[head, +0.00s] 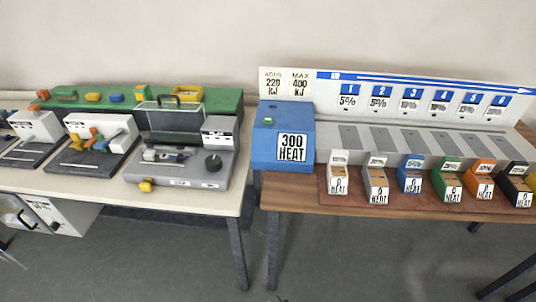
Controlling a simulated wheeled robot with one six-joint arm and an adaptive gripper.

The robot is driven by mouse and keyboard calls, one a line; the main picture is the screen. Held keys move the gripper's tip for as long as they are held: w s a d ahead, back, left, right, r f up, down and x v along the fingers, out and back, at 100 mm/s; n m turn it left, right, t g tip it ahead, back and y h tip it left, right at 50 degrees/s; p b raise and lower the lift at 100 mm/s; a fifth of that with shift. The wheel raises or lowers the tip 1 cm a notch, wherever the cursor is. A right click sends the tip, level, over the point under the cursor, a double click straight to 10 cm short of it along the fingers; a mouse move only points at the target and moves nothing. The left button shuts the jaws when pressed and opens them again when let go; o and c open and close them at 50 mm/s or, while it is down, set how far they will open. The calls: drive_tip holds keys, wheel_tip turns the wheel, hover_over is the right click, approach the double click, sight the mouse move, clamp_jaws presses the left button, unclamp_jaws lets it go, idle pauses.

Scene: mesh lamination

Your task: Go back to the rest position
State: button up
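My gripper is not in view, so I cannot see whether it holds anything. No rest position is marked in the head view. Two tables stand side by side before a pale wall. The left table (236,200) is pale and carries a grey machine with a clear cover (185,145). The right table (285,198) is wooden and carries a blue box labelled "300 HEAT" (268,135).
Several small coloured boxes marked "HEAT" (409,180) line the right table's front. Behind them stands a numbered white board (420,92). Smaller machines (98,140) stand at the left. A pale boxy shape (60,215) is at lower left. Grey floor (180,260) in front looks clear.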

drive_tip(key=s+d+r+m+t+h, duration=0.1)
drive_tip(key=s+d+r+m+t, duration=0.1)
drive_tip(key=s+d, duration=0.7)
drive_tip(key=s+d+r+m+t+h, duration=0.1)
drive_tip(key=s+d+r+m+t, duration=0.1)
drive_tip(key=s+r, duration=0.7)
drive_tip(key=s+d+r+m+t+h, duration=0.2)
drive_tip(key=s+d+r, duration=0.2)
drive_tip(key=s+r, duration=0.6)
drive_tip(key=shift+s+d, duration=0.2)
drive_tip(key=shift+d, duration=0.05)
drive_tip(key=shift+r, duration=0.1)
